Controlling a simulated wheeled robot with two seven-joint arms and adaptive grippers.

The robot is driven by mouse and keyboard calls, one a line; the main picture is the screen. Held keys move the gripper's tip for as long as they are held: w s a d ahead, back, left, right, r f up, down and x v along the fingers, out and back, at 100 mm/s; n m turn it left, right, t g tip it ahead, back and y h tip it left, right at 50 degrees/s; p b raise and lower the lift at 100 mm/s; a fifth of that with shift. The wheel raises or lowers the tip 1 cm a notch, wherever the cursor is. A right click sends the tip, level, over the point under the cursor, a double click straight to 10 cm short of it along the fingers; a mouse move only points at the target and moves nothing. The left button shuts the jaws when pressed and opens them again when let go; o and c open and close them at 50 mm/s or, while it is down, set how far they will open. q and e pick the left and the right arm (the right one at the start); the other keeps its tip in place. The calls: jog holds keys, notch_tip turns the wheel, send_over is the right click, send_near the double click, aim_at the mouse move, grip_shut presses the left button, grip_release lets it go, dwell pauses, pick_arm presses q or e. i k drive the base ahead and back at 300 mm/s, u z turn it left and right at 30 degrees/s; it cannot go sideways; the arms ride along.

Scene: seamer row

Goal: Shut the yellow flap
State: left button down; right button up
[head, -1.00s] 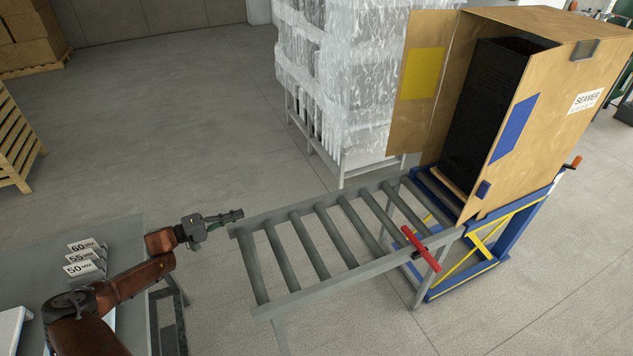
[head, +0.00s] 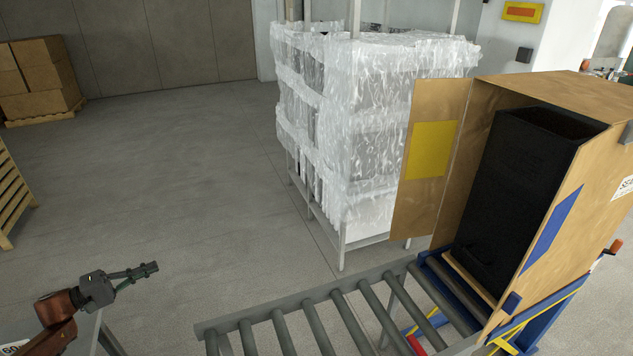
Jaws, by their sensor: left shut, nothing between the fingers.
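The yellow flap (head: 431,149) is a brown panel with a yellow square on it. It stands open at the left edge of the tall brown case (head: 600,95), swung out to the left, so the dark inside shows. My left gripper (head: 152,267) is at the lower left, shut and empty. It is well to the left of the flap and apart from it, with floor and rollers between. My right gripper is not in view.
A roller conveyor (head: 262,315) runs from the lower middle to the case's opening. A black bin-like block (head: 520,190) stands inside the case. A plastic-wrapped stack (head: 375,130) stands behind the flap. Open floor (head: 170,180) lies at the left.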

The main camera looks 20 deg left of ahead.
aim_at(438, 106)
jog(key=z, duration=0.25)
jog(key=i, duration=0.7)
jog(key=z, duration=0.7)
jog(key=i, duration=0.35)
jog(key=z, duration=0.3)
